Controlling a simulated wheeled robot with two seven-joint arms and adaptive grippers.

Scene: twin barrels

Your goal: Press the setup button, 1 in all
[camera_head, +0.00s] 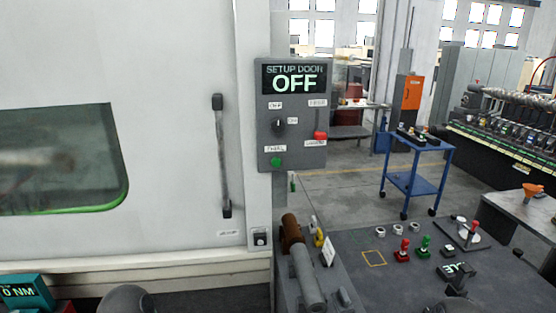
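A grey control panel (262,110) is fixed beside the white machine door. Its display (294,78) reads "SETUP DOOR OFF". Below the display are a dark rotary knob (279,125), a red control (320,135) at the right and a green button (277,161) at the lower left. Their small labels are too blurred to read surely, so I cannot tell which one is the setup button. A small boxed switch (260,239) sits lower on the door frame. Neither gripper shows; dark rounded parts at the bottom edge look like my arms.
The white door (170,60) has a long vertical handle (221,155) and a dark window (60,158). A bench (345,240) at lower right bears red, green and dark parts. A brown-and-grey cylinder (305,270) lies near its left end. A blue cart (415,182) stands behind.

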